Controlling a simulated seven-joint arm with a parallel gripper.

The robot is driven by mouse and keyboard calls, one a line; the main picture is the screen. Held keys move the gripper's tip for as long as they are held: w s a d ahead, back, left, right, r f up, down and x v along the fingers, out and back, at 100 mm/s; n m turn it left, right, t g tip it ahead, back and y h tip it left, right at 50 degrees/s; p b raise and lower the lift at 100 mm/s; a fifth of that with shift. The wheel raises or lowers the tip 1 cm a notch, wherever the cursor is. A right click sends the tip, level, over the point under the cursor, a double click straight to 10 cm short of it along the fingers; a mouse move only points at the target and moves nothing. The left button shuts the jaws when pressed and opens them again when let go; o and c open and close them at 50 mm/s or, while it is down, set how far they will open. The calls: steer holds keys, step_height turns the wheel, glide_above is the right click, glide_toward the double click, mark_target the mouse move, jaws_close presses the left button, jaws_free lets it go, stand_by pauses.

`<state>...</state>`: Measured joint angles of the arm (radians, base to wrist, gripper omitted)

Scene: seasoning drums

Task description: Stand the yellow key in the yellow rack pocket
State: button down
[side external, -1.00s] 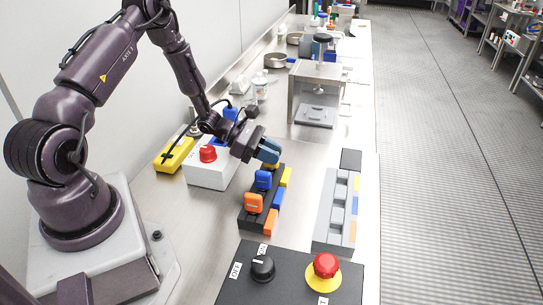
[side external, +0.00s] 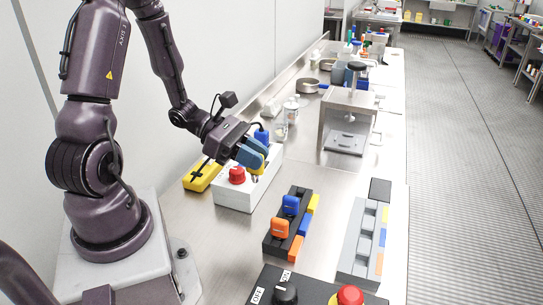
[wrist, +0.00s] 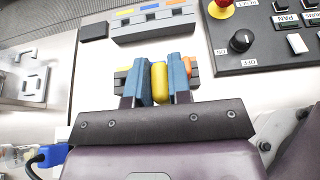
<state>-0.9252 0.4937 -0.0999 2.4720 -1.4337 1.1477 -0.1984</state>
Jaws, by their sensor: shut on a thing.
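My gripper (side external: 256,170) is shut on the yellow key, and holds it in the air over the white box, apart from the stand. In the wrist view the yellow key (wrist: 159,82) shows between the two blue fingers. The grey rack (side external: 352,258) lies to the right on the bench. Its yellow-marked pocket (side external: 384,214) is at the far end, beside a black block, and looks empty. The rack also shows at the top of the wrist view (wrist: 150,30).
A black stand (side external: 271,246) holds an orange key (side external: 280,229) and a blue key (side external: 290,205); its far, yellow-marked place looks empty. A white box with a red button (side external: 237,175) stands behind it. A control panel (side external: 312,290) is in front. Bare bench separates stand and rack.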

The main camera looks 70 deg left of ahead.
steer(key=w+d+f+m+g+h, duration=0.1)
steer(key=w+d+f, duration=0.1)
steer(key=w+d, duration=0.45)
steer(key=w+d+f+m+g+h, duration=0.1)
steer(key=w+d+f+m, duration=0.15)
steer(key=w, duration=0.65)
steer(key=w+n+t+y, duration=0.2)
steer(key=w+n, duration=0.1)
steer(key=w, duration=0.7)
steer(key=shift+w+d+r, duration=0.15)
steer(key=shift+d+r, duration=0.05)
steer(key=shift+r, duration=0.2)
steer(key=shift+n, duration=0.25)
steer(key=shift+f, duration=2.9)
steer(key=shift+f, duration=1.5)
